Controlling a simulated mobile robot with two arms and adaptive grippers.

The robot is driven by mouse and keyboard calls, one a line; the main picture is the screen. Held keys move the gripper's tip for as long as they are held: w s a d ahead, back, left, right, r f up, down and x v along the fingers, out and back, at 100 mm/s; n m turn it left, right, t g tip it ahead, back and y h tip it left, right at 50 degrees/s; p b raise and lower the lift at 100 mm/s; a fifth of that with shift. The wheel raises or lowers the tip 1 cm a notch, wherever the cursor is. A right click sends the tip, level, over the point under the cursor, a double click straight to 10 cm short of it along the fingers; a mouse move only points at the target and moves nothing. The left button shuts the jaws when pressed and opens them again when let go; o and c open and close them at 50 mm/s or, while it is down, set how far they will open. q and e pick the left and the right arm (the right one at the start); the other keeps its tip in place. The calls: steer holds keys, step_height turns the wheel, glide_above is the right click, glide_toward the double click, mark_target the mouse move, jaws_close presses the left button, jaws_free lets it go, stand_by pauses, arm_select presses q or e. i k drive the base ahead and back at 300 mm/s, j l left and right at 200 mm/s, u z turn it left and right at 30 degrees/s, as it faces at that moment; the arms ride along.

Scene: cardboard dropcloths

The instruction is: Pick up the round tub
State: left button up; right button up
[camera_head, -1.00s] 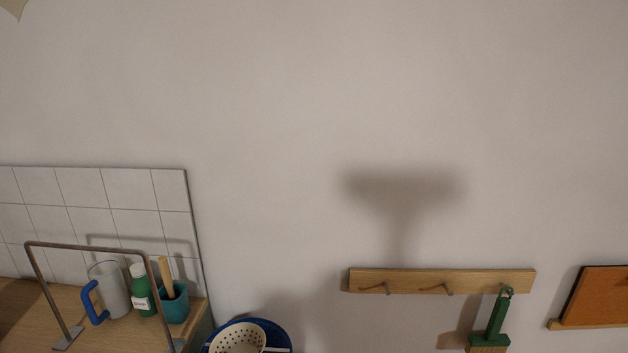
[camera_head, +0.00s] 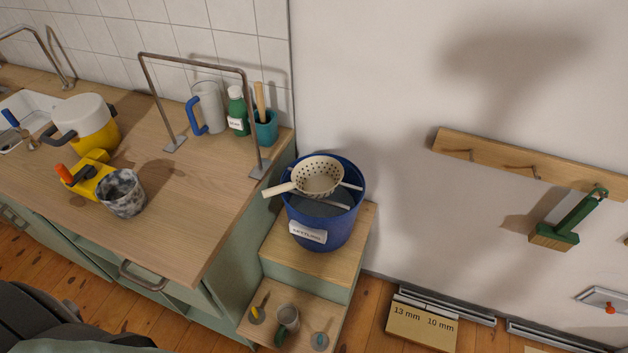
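A round blue tub (camera_head: 346,229) with a white label stands on a wooden-topped green step beside the counter's right end, against the wall. A cream strainer with a handle (camera_head: 318,176) rests across its top, along with a pale bar. The strainer and bar partly hide the inside of the tub. Neither of my grippers is in view, and nothing of mine touches the tub.
The wooden counter (camera_head: 185,235) holds a yellow pot (camera_head: 92,134), a speckled cup (camera_head: 122,193) and a metal frame (camera_head: 194,60). A green brush (camera_head: 573,222) hangs from the wall rack (camera_head: 515,163). Cardboard sheets (camera_head: 420,325) lean by the floor.

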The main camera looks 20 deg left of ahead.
mark_target(122, 191)
steer(key=u, duration=1.9)
